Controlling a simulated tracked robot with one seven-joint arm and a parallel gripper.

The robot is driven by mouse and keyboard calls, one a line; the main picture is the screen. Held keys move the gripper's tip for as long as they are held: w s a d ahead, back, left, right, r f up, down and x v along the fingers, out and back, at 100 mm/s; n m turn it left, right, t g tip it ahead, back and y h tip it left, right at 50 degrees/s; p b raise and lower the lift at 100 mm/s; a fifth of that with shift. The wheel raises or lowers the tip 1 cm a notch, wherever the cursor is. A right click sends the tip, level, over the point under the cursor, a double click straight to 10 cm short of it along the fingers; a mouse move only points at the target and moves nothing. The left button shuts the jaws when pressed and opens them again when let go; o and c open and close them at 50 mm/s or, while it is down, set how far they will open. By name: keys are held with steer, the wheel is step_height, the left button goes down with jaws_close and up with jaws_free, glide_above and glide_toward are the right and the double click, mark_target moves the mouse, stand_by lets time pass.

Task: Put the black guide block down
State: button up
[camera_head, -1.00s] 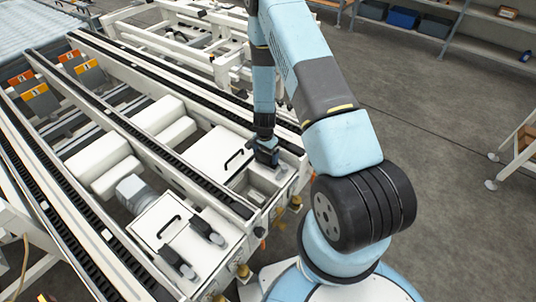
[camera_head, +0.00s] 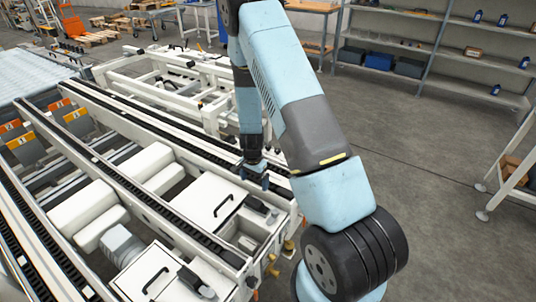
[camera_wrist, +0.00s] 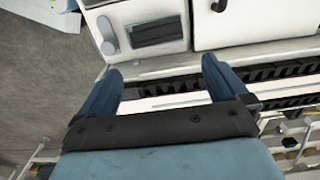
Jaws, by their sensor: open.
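The black guide block (camera_head: 255,204) lies on the white machine panel, beside a black handle (camera_head: 222,205). In the wrist view the black guide block (camera_wrist: 157,30) shows as a dark rectangle on the white surface, with a grey rounded piece (camera_wrist: 107,35) next to it. My gripper (camera_head: 254,183) is above and behind the block, apart from it. In the wrist view my gripper (camera_wrist: 163,68) has its two blue fingers spread, with nothing between them.
A similar black block (camera_head: 190,277) sits on a nearer white panel. Long conveyor rails with black chain (camera_head: 150,205) run beside the panels. A white frame (camera_head: 165,85) stands behind. Shelves (camera_head: 430,60) line the back right; the grey floor between is clear.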

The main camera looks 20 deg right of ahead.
steer(key=s+a+r+n+t+y, duration=0.1)
steer(key=s+r+n, duration=0.15)
steer(key=r, duration=1.25)
steer(key=s+a+r+n+t, duration=0.1)
steer(key=s+r+n+t, duration=0.15)
steer(key=r, duration=1.35)
steer(key=s+d+r+n+t, duration=0.1)
steer(key=s+r+n, duration=0.2)
steer(key=s+r, duration=0.6)
steer(key=s+d+r+n+t+h, duration=0.1)
steer(key=s+d+r+n, duration=0.1)
steer(key=s+r, duration=0.7)
steer(key=s, duration=0.5)
steer(key=shift+s+r+n, duration=0.15)
steer(key=shift+r+n, duration=0.1)
steer(key=shift+n, duration=0.15)
